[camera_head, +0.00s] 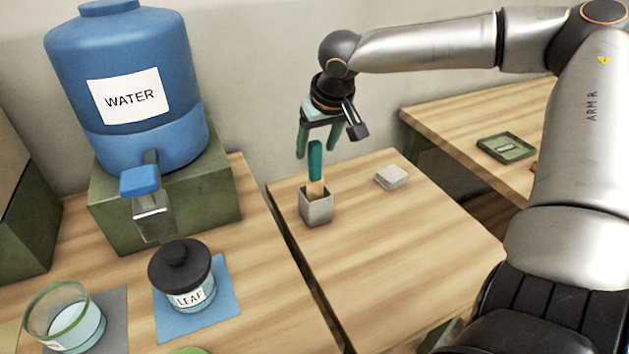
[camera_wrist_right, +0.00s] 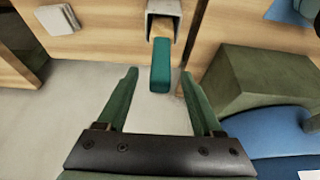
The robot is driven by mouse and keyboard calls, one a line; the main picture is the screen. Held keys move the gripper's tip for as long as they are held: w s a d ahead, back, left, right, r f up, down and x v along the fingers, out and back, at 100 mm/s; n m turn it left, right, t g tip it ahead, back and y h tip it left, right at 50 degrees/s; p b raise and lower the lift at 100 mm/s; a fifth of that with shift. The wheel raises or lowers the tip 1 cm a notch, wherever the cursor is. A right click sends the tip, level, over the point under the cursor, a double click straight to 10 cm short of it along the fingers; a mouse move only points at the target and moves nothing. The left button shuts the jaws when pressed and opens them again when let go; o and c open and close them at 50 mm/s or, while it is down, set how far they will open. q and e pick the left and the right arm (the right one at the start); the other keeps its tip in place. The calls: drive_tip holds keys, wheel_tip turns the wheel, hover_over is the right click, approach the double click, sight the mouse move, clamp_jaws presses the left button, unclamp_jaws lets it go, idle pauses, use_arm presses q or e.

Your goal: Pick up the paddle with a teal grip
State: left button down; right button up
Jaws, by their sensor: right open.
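The paddle with a teal grip (camera_head: 315,160) stands upright in a small grey square holder (camera_head: 317,210) on the middle table. Its teal grip points up and its wooden part goes down into the holder, where the lower end is hidden. My right gripper (camera_head: 319,150) is open above and around the top of the grip, not closed on it. My left gripper is not in view.
A grey stack of squares (camera_head: 392,177) lies right of the holder. A blue water dispenser (camera_head: 125,90) on a green box (camera_head: 215,200) stands left. A lidded leaf jar (camera_head: 182,278) and a glass bowl (camera_head: 65,318) are at front left. The middle table's front is clear.

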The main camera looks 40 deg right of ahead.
sight(313, 160)
drive_tip(key=shift+x, duration=2.8)
drive_tip(key=shift+a, duration=0.1)
clamp_jaws()
